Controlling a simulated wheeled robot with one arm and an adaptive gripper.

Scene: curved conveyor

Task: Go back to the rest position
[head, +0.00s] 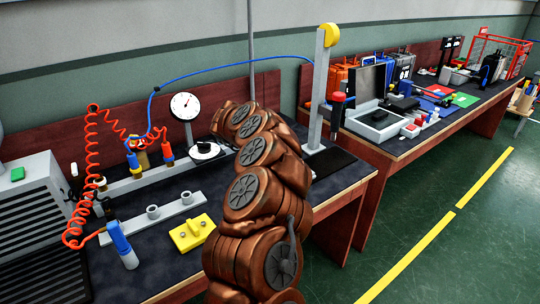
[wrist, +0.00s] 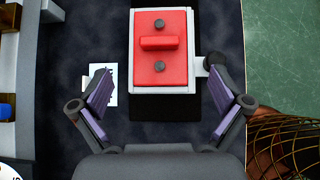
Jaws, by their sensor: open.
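My gripper (wrist: 160,80) is open in the wrist view, its two purple-padded fingers spread wide with nothing between them. Beyond the fingertips lies a red plate (wrist: 160,65) with a raised bar and two dark knobs, on a pale block over a black pad. The gripper looks apart from it. In the head view my bronze arm reaches over the bench; its far end is turned away, and the gripper cannot be made out there.
A post with a yellow top (head: 321,85) stands close right of my arm. Left are a dial gauge (head: 184,106), a yellow fixture (head: 192,232), a blue-handled tool (head: 121,243) and a coiled red hose (head: 90,170). A grey case (head: 372,122) sits farther right. The green floor is clear.

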